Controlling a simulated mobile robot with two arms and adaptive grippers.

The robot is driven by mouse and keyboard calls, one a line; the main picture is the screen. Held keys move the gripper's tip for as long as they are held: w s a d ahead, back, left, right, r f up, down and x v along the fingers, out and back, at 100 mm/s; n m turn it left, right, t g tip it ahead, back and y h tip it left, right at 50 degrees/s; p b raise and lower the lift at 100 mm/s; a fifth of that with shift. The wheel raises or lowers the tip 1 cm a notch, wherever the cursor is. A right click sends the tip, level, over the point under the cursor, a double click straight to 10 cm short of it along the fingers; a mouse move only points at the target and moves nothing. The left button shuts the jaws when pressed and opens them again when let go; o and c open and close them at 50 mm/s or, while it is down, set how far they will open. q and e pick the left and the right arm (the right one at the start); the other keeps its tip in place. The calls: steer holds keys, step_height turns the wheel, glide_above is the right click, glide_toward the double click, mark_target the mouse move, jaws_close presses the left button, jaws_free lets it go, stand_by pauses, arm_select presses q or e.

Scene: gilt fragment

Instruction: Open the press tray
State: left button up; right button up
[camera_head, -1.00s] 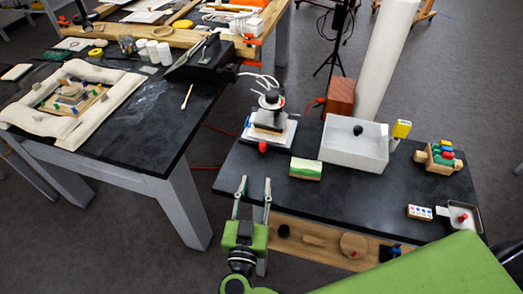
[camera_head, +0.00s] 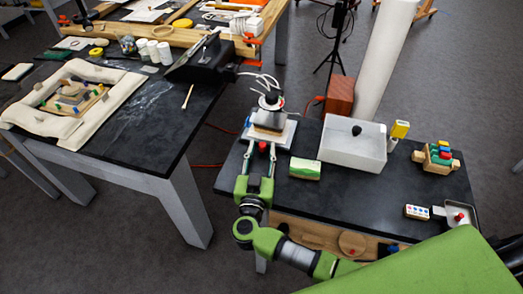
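A small red knob (camera_head: 263,146) shows at the front of the base. My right gripper (camera_head: 260,152) reaches in from the near side. Its two fingers are apart, with the red knob between or just beyond their tips; I cannot tell if they touch it. The press tray itself is not clearly distinguishable from the base. My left gripper is not in view.
On the low table (camera_head: 335,195) are a green-and-white sponge (camera_head: 305,168), a white box (camera_head: 352,149), a yellow-topped bottle (camera_head: 398,133), a wooden rack of coloured pieces (camera_head: 436,156) and a small tray (camera_head: 461,216). A second table (camera_head: 150,135) stands at left.

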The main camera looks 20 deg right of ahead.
jaws_close()
steer(key=s+a+p, duration=0.1)
steer(key=p, duration=0.1)
steer(key=s+p, duration=0.1)
steer(key=p, duration=0.1)
steer(key=shift+s+a+r, duration=0.3)
steer(key=shift+a, duration=0.1)
steer(key=p+v, duration=0.1)
steer(key=v, duration=0.4)
steer(key=shift+s+a+f+p, duration=0.1)
steer(key=shift+a+f+p, duration=0.2)
steer(key=shift+a, duration=0.25)
steer(key=shift+s, duration=0.1)
jaws_free()
